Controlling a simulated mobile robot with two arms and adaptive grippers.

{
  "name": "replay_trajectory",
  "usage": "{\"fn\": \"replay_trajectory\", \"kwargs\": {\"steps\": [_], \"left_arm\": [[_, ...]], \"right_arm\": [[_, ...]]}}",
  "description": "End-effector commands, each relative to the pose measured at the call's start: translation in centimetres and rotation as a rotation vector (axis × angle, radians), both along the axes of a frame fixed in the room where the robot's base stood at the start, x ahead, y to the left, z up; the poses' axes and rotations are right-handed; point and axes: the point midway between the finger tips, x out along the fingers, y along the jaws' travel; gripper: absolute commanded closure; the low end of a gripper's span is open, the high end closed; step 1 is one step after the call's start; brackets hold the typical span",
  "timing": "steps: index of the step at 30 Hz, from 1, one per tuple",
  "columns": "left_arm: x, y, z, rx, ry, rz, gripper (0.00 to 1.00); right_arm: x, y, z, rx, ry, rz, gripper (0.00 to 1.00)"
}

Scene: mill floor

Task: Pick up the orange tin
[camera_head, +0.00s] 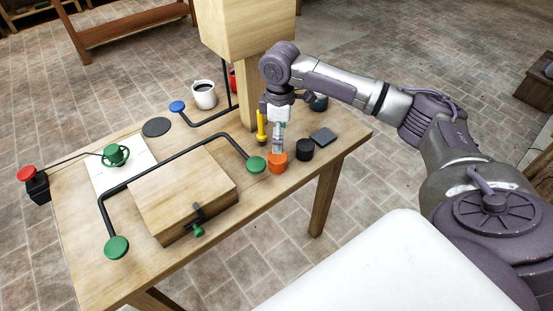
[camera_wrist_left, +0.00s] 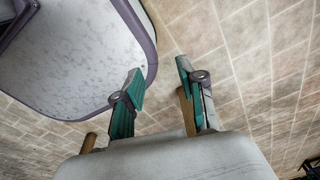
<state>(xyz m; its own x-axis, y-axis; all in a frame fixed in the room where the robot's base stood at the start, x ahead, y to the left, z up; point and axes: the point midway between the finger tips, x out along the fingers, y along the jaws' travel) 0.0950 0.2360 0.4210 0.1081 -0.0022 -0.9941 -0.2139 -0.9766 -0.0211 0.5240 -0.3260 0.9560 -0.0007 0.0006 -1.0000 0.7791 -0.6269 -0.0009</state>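The orange tin (camera_head: 277,164) stands upright near the front right edge of the wooden table, in the head view. My right gripper (camera_head: 278,150) points down directly over the tin, its fingertips at or just above the tin's top. Whether they touch it, and how far apart they are, cannot be told from this angle. My left gripper (camera_wrist_left: 158,80) shows only in the left wrist view. Its two fingers are spread with nothing between them, above the tiled floor.
A black tin (camera_head: 304,149) stands close right of the orange tin, and a green knob (camera_head: 256,164) close left. A yellow tool (camera_head: 262,125) is behind. A wooden box (camera_head: 180,190), black bent bar (camera_head: 165,162) and white mug (camera_head: 204,95) occupy the table (camera_head: 85,255).

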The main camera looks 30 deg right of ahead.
Motion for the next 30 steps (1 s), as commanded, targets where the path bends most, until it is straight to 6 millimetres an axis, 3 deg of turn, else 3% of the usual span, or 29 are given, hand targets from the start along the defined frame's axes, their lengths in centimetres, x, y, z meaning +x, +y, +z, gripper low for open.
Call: {"fn": "replay_trajectory", "kwargs": {"steps": [3,7,14,21,30], "left_arm": [[-1.5,0.1,0.2,0.002,0.021,0.000,0.60],[-2.4,0.1,0.2,0.003,0.035,0.001,0.60],[-1.4,0.1,0.6,0.002,0.022,0.001,0.60],[-0.5,-0.1,1.4,-0.002,0.007,0.002,0.60],[-0.7,-0.2,1.4,-0.002,0.009,0.002,0.60]], "right_arm": [[-0.1,0.1,-2.4,-0.001,0.002,0.000,0.13],[0.0,0.1,-4.1,0.001,-0.001,0.001,0.13],[0.1,0.1,-5.8,-0.001,0.001,0.002,0.13],[0.3,0.1,-9.3,-0.001,0.001,0.000,0.13],[0.3,0.2,-10.0,-0.001,-0.003,0.002,0.13]]}}
